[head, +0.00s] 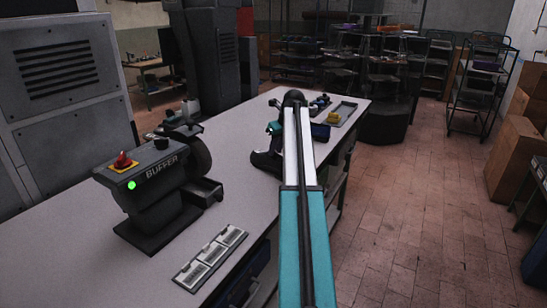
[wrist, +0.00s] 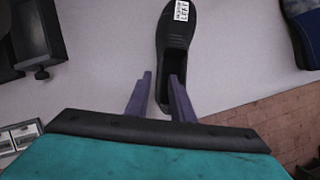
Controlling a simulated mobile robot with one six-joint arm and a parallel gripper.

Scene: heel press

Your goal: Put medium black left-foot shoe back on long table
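A black shoe (wrist: 174,38) with a white tag reading LEFT lies over the pale top of the long table in the wrist view. Its toe points up in the picture and its open heel end faces me. My gripper (wrist: 161,75) is at the heel end with its two purple fingers apart. The left finger is beside the shoe, and the right one overlaps its opening. I cannot tell whether they touch it. In the head view the shoe (head: 266,160) shows partly, left of my arm, which hides the rest. The long table (head: 100,262) runs away from me.
A grey buffer machine (head: 160,185) stands on the table at left, with a label plate (head: 211,258) in front. A tray (head: 343,113) and small items lie at the far end. Cardboard boxes (head: 515,158) stand at right; the tiled floor between is clear.

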